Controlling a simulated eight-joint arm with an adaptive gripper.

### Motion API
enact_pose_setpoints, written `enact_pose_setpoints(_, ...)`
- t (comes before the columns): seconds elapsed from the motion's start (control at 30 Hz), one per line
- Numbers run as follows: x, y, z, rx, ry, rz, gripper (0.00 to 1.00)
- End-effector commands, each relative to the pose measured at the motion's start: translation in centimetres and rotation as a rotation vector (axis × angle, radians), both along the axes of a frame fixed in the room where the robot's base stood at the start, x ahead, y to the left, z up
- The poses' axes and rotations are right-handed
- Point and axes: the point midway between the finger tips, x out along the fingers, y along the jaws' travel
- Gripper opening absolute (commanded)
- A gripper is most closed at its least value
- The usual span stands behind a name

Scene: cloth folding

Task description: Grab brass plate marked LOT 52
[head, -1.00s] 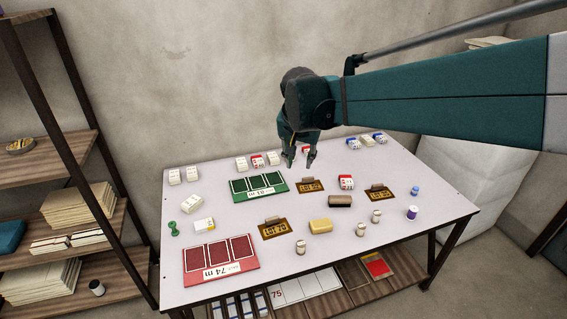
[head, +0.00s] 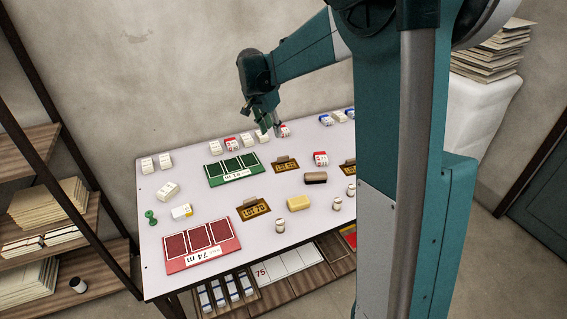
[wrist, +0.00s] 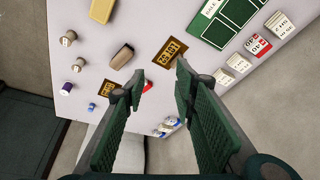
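Three brass plates lie on the table. One is at front centre (head: 253,208), one is beside the green board (head: 286,166), and one is at right (head: 348,168), partly hidden by my arm. Their lettering is too small to read surely, so I cannot tell which is LOT 52. The wrist view shows the plate beside the green board (wrist: 169,53) ahead of the fingertips, and another plate (wrist: 107,88) to their left. My gripper (head: 270,131) is open and empty above the table's back part; its spread fingers also show in the wrist view (wrist: 158,78).
Near the plates are a dark brown block (head: 316,178), a yellow block (head: 299,202), a red-and-white box (head: 320,158), a green board (head: 233,168) and a red board (head: 203,247). Small boxes line the back edge. Wooden shelves (head: 30,145) stand at left.

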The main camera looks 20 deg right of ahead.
Motion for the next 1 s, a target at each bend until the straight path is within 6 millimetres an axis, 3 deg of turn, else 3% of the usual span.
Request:
enact_pose_setpoints(0.5,7.4,-3.5,-7.0,-0.018,0.021,-0.237,0.28)
enact_pose_setpoints(1.0,12.8,-6.9,-15.5,-0.050,0.030,-0.467,0.28)
